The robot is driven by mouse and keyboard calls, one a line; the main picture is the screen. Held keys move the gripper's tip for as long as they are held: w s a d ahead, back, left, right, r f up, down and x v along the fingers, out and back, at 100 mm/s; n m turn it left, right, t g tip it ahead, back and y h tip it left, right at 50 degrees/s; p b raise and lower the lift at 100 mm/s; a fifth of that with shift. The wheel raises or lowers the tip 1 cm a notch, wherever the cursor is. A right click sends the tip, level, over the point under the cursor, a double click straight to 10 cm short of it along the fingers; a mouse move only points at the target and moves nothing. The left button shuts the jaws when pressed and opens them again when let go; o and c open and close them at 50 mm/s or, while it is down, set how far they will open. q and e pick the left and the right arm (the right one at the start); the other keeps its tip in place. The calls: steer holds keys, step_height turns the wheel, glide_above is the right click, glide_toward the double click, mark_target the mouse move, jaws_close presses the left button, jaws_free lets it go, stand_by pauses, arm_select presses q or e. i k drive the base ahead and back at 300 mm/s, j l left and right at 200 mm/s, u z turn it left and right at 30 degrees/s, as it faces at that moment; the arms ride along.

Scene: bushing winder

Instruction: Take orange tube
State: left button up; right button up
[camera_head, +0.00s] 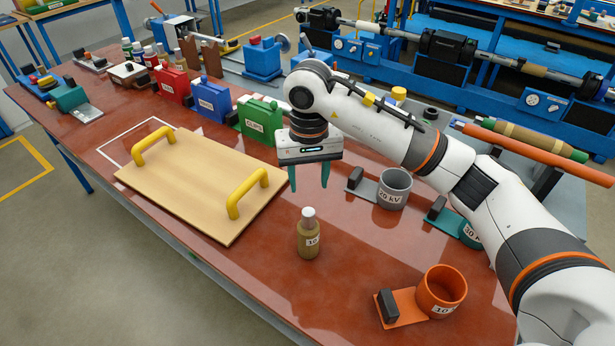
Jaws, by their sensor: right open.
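A long orange tube (545,158) lies at the right side, beyond the table's far edge, beside a brown and green rod (525,138). My right arm reaches across the table from the right, and its near end passes close in front of the tube. My right gripper (309,180) points down with its two teal fingers apart and nothing between them. It hangs above the table, behind the small bottle and well to the left of the tube. My left gripper is not in view.
A wooden board (190,190) with yellow handles lies on the red table. A small bottle (309,238), a grey cup (396,188) and an orange cup (442,288) on a plate stand nearby.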

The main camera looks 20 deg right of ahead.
mark_target(443, 287)
steer(key=k+j, duration=0.2)
steer(key=k, duration=0.3)
steer(key=k+j, duration=0.2)
steer(key=k, duration=0.25)
